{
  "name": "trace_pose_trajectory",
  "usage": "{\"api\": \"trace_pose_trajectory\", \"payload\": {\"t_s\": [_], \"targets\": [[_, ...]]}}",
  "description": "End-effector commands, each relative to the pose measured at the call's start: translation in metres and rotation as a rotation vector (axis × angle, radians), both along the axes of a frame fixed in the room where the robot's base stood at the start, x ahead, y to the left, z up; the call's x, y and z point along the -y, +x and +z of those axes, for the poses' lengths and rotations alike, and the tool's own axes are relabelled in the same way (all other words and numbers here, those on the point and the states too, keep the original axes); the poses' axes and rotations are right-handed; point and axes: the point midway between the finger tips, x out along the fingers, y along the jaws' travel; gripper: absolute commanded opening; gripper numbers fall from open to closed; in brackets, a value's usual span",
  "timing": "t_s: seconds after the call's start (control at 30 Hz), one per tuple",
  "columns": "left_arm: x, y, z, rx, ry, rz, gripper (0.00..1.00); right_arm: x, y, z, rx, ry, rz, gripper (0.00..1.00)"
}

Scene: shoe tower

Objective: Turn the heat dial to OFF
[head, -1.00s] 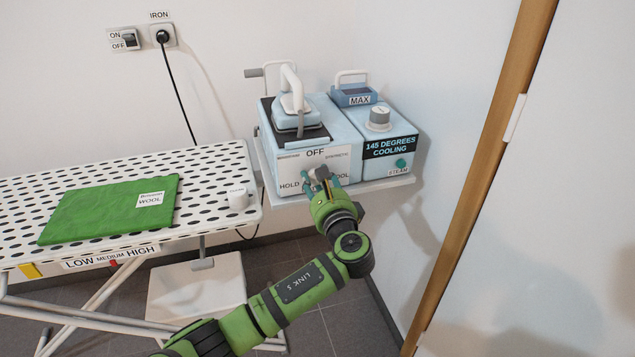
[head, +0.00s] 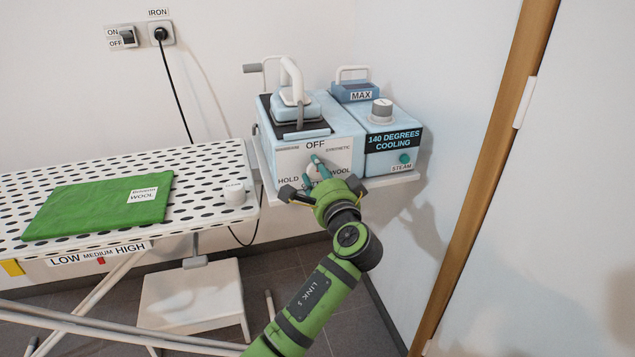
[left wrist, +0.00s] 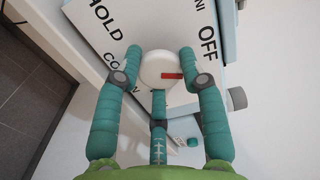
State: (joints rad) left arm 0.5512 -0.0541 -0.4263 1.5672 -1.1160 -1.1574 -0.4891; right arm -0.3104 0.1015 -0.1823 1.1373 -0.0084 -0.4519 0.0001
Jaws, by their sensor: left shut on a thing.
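The heat dial (left wrist: 156,66) is a round white knob with a red pointer mark, on the front panel of the pale blue station. My left gripper (head: 313,177) is shut on the dial, with teal fingers on both sides and one below it in the left wrist view. There the red mark points right and slightly down, a little below the direction of the OFF label (left wrist: 207,42). OFF (head: 315,145) is at the top of the panel in the head view. HOLD is at left and WOOL at right. My fingers hide most of the dial in the head view.
The iron (head: 297,100) stands on the station. Beside it is a tank unit (head: 394,139) reading "140 DEGREES COOLING". The ironing board (head: 100,170) with a green cloth (head: 95,207) is at left. A wooden door edge (head: 490,150) stands at right.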

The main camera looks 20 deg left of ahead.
Motion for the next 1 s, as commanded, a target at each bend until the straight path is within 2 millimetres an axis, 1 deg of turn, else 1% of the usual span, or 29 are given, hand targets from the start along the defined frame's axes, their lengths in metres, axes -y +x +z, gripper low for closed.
{"api": "trace_pose_trajectory", "payload": {"t_s": [0.03, 0.3, 0.5, 0.77, 1.0], "targets": [[0.004, 0.0, -0.007, 0.021, -0.042, -0.008, 0.07, -0.002, -0.001, -0.003, -0.014, 0.0, -0.004, 0.57], [0.004, 0.0, -0.004, 0.145, -0.223, -0.009, 0.07, -0.006, -0.011, 0.005, -0.095, -0.004, -0.018, 0.57], [0.004, 0.001, -0.003, 0.208, -0.315, -0.008, 0.07, -0.007, -0.017, 0.012, -0.137, -0.007, -0.025, 0.57], [0.004, 0.001, 0.001, 0.252, -0.376, -0.01, 0.07, -0.008, -0.021, 0.019, -0.165, -0.008, -0.029, 0.57], [0.003, 0.001, 0.002, 0.264, -0.389, -0.011, 0.07, -0.008, -0.018, 0.023, -0.162, -0.007, -0.03, 0.57]]}}
